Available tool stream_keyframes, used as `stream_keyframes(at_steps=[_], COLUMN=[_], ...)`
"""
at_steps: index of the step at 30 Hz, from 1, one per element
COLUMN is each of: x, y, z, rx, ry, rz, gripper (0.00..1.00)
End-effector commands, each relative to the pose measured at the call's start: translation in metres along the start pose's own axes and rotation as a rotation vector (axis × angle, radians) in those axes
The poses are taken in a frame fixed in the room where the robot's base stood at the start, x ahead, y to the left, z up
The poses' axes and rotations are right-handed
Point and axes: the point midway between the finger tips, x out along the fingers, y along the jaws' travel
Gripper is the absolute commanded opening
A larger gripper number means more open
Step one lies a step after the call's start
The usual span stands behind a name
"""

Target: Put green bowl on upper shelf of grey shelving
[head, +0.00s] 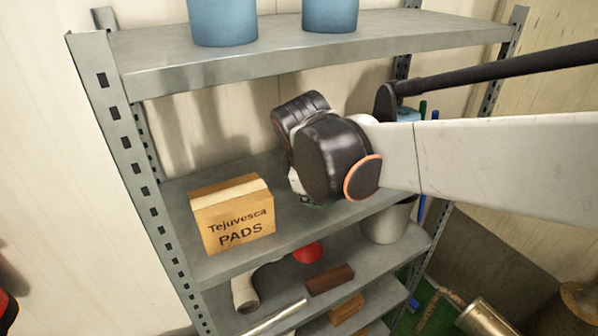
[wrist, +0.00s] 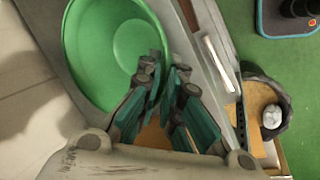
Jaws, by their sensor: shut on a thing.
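The green bowl (wrist: 112,52) fills the upper left of the wrist view. My gripper (wrist: 164,75) is shut on the bowl's right rim, with a fingertip on either side of the wall. The grey shelving (head: 145,190) stands in front of me. My wrist shows in front of the gap between its top shelf (head: 270,55) and the shelf below (head: 285,228). I cannot tell whether the bowl touches a shelf.
Blue containers (head: 222,20) stand on the top shelf. A cardboard box of pads (head: 232,215) sits at the left of the shelf below. A grey bucket (head: 387,222), a red item (head: 307,252) and a pipe (head: 246,290) are lower down. Bare shelf shows right of the box.

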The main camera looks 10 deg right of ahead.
Motion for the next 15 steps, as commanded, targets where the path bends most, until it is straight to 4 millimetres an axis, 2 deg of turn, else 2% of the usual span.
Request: stream_keyframes(at_steps=[3,6,15], x=[0.013,0.019,0.028], y=[0.026,0.04,0.06], z=[0.0,0.0,0.0], rx=[0.004,0.002,0.001], ry=[-0.002,-0.002,-0.001], rz=[0.0,0.0,0.0], gripper=[0.0,0.0,0.0])
